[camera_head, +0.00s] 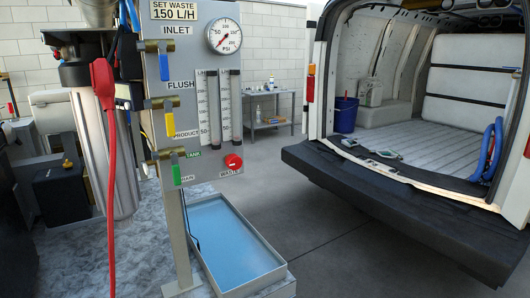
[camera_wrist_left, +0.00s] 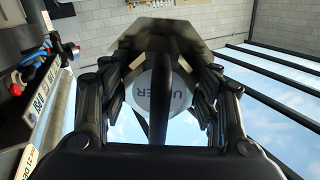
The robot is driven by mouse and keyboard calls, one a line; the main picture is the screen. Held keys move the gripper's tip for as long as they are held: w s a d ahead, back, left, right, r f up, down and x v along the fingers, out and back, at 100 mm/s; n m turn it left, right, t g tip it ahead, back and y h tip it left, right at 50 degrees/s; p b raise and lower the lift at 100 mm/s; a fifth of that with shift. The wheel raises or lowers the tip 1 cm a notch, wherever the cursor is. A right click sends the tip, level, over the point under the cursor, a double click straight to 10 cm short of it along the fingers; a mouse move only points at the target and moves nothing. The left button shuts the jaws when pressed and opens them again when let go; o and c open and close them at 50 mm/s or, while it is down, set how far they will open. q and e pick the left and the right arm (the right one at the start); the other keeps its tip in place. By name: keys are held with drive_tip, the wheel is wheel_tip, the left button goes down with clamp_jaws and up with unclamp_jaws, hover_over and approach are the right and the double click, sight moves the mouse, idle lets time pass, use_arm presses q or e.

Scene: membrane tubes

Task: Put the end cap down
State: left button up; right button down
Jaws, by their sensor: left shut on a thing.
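My left gripper (camera_wrist_left: 158,95) shows in the left wrist view with its two black jointed fingers closed in on a thing between them. That thing is the end cap (camera_wrist_left: 175,92), which shows a pale round face with dark letters, partly hidden behind a dark bar. A dark, many-sided, blurred shape lies just above it, between and beyond the fingertips; I cannot tell whether it is part of the cap. Neither gripper can be made out in the head view. My right gripper is not in view.
In the head view, a grey gauge panel (camera_head: 206,110) stands over a blue-bottomed tray (camera_head: 232,240) on a speckled counter (camera_head: 60,262). A red hose (camera_head: 111,200) hangs at left. An open van (camera_head: 420,135) with a blue bucket (camera_head: 346,114) stands right. The floor between is clear.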

use_arm(q)
drive_tip(key=w+d+f+m+t+h, duration=0.2)
drive_tip(key=d+f+h, duration=0.1)
drive_tip(key=d+f, duration=0.55)
drive_tip(key=w+d+f+m+t+h, duration=0.25)
drive_tip(key=d+f, duration=0.25)
drive_tip(key=f, duration=0.6)
drive_tip(key=w+d+f+m+t+h, duration=0.25)
drive_tip(key=d+f, duration=0.35)
drive_tip(key=f, duration=0.3)
drive_tip(key=s+d+f+m+t+h, duration=0.1)
drive_tip(key=s+d+f+m+h, duration=0.55)
drive_tip(key=d+f, duration=0.55)
drive_tip(key=s+d+f+n, duration=0.2)
drive_tip(key=s+d+f, duration=0.4)
drive_tip(key=s+d, duration=0.5)
drive_tip(key=shift+s+d, duration=0.2)
drive_tip(key=shift+s, duration=0.65)
drive_tip(key=s+f, duration=0.3)
drive_tip(key=s, duration=0.5)
drive_tip(key=shift+h, duration=0.25)
